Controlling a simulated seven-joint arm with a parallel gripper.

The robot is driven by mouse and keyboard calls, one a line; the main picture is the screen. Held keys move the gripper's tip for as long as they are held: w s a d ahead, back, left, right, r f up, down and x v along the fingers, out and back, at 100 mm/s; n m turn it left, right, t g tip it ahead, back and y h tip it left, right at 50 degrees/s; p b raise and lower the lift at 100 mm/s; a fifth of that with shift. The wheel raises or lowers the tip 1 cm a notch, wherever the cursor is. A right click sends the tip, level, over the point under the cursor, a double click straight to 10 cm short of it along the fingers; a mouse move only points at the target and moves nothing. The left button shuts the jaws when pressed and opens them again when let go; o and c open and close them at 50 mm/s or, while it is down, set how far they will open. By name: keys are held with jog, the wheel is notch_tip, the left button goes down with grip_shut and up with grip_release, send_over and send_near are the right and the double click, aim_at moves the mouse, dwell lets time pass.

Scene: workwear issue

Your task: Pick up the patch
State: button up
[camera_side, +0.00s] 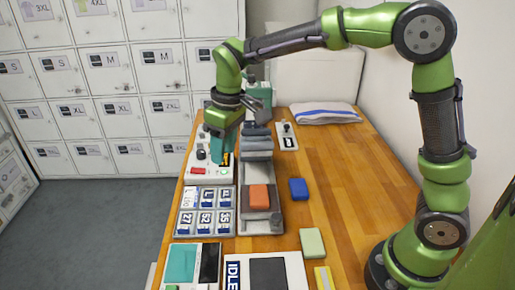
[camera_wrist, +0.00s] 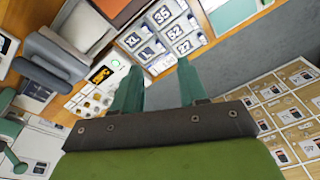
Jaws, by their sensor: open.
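I cannot tell for certain which thing is the patch. Several small blue-and-white tiles marked with sizes and numbers sit in a grey compartment tray (camera_side: 234,213), which also shows in the wrist view (camera_wrist: 151,69). An orange block (camera_side: 259,197) lies on the long grey rack to the right of the tray; an orange surface (camera_wrist: 92,22) shows at the upper left of the wrist view. My gripper (camera_side: 219,158) is above the white control box, behind the tray. In the wrist view its teal fingers (camera_wrist: 156,70) are apart with nothing between them.
A blue block (camera_side: 298,189), a pale green block (camera_side: 312,243) and a yellow block (camera_side: 324,278) lie to the right. The wooden table (camera_side: 350,190) is clear at right. Lockers (camera_side: 90,75) line the back.

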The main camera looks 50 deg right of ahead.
aim_at(206, 200)
jog(key=w+a+f+n+g+h, duration=0.1)
jog(key=w+a+f+n, duration=0.15)
jog(key=w+n, duration=0.3)
jog(key=f, duration=1.5)
jog(key=shift+w+f, duration=0.2)
jog(key=shift+w, duration=0.2)
grip_shut()
